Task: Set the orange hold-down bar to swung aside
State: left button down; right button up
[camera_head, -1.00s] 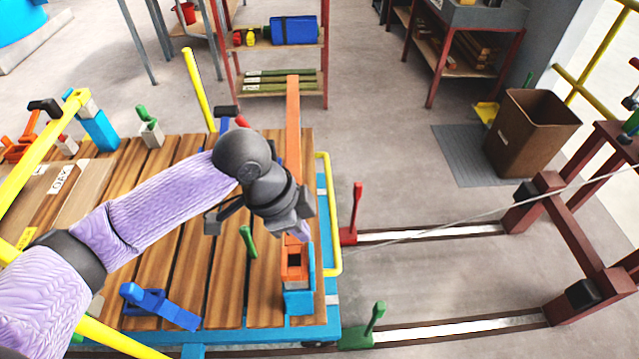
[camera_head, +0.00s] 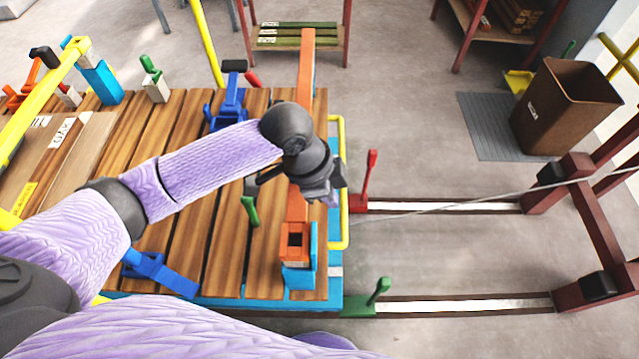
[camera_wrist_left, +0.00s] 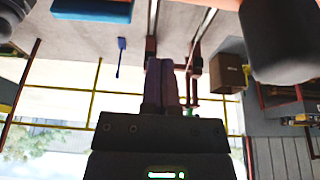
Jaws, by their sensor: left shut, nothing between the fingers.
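The orange hold-down bar (camera_head: 306,75) lies lengthwise over the right part of the slatted wooden deck, its far end reaching past the deck's back edge. Its near end sits at an orange and blue bracket (camera_head: 298,278) at the deck's front right. My left gripper (camera_head: 332,200) is above the bar's near half, its fingertips just right of the bar. The hand hides part of the bar, and I cannot tell whether they touch. In the left wrist view its fingers (camera_wrist_left: 161,88) are together and empty. My right gripper is not visible.
A yellow rail (camera_head: 343,150) runs along the deck's right edge. A red lever (camera_head: 370,172) and a green lever (camera_head: 378,290) stand by the floor rails. Blue clamps (camera_head: 160,270) sit on the deck. A brown bin (camera_head: 562,110) stands at right.

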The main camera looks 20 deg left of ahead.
pick_arm(q)
jog(key=a+f, duration=0.2)
jog(key=f, duration=0.1)
jog(key=shift+s+a+b, duration=0.4)
